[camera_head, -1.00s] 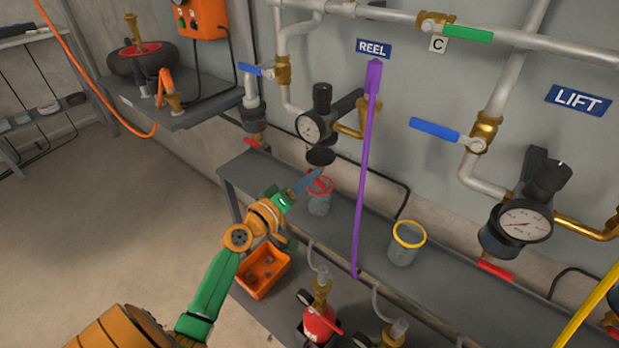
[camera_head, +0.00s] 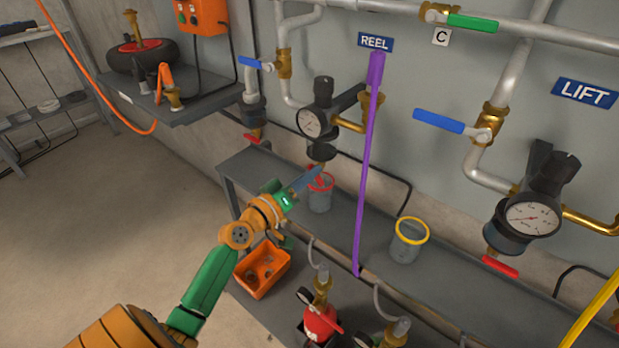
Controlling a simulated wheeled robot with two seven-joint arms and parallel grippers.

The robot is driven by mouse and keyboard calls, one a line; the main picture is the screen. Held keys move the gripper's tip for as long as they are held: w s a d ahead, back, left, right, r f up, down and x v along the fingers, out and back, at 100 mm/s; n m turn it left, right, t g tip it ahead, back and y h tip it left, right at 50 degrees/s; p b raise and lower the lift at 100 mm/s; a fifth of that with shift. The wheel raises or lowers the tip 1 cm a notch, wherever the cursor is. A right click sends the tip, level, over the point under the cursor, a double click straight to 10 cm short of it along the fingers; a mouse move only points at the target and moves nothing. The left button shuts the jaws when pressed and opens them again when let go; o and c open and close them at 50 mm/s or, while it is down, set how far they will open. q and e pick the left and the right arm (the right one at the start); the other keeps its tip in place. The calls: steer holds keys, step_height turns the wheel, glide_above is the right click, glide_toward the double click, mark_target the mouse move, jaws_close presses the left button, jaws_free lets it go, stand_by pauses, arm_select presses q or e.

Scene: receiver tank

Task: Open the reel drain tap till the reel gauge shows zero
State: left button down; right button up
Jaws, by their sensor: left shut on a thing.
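The reel gauge (camera_head: 311,123) is a small white dial below the blue REEL sign (camera_head: 375,42); its needle is too small to read. Beside it hangs a dark bowl (camera_head: 321,152). The reel drain tap (camera_head: 315,174) is a red handle under this bowl, mostly hidden by my fingers. My left gripper (camera_head: 308,180) comes in from the lower left and is shut on the tap's handle. A clear cup with a red rim (camera_head: 320,200) stands on the shelf just below. My right gripper is not in view.
A purple hose or bar (camera_head: 366,160) runs down close right of the tap. A yellow-rimmed cup (camera_head: 408,246) stands on the grey shelf (camera_head: 375,235). The larger lift gauge (camera_head: 532,219) has a red tap (camera_head: 500,267). An orange bin (camera_head: 262,272) sits below.

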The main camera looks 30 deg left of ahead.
arm_select(q)
steer(key=shift+f+m+b, duration=0.1)
steer(key=shift+m+b, duration=0.4)
steer(key=shift+m, duration=1.2)
steer(key=c, duration=1.2)
jaws_free()
steer(key=s, duration=0.7)
steer(key=shift+a+b, duration=0.35)
